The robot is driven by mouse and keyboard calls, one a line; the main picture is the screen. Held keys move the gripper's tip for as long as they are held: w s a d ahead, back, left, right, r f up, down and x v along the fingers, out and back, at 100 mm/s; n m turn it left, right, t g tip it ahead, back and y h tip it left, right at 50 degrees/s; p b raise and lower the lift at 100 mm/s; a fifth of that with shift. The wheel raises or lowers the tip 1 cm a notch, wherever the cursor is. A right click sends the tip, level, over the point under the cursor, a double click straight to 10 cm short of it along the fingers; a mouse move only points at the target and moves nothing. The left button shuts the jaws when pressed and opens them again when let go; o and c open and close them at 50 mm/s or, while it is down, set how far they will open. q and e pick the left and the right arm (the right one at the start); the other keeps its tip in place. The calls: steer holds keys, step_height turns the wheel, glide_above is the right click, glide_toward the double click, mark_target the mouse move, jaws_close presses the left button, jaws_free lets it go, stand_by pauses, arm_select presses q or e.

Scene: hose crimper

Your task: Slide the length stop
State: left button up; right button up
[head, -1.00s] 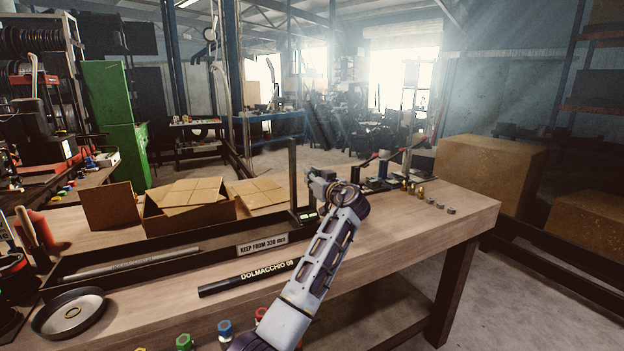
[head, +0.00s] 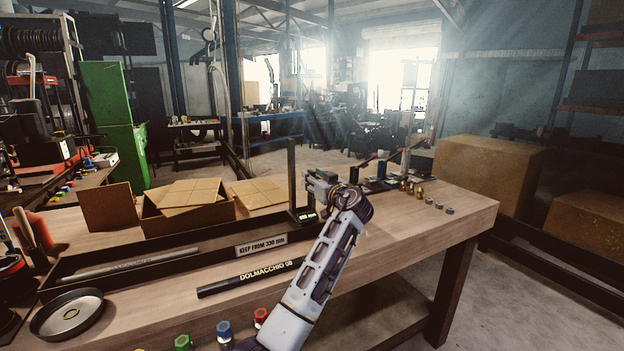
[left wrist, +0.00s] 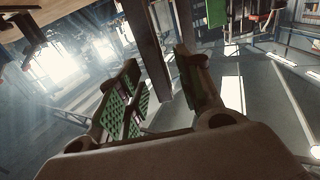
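The length stop is a dark upright post (head: 292,178) on a small base with a lit readout (head: 306,216), at the right end of the long dark trough (head: 205,236). The readout's figure is too small to read surely. My left gripper (head: 314,186) is just right of the post, at about mid-height. In the left wrist view its green-padded fingers (left wrist: 160,75) are spread apart, and a dark upright bar (left wrist: 147,50) shows between them. I cannot tell whether either finger touches the post. My right gripper is not in view.
A label strip (head: 262,245) is on the trough's front. A black hose (head: 247,276) lies before it, and a grey rod (head: 125,264) lies inside. An open cardboard box (head: 188,220) stands behind. Small fittings (head: 418,192) stand to the right. A round pan (head: 68,314) sits front left.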

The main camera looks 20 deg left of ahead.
arm_select(q)
steer(key=v, duration=1)
steer(key=shift+s+d, duration=0.15)
steer(key=shift+s, duration=0.05)
steer(key=shift+r, duration=0.1)
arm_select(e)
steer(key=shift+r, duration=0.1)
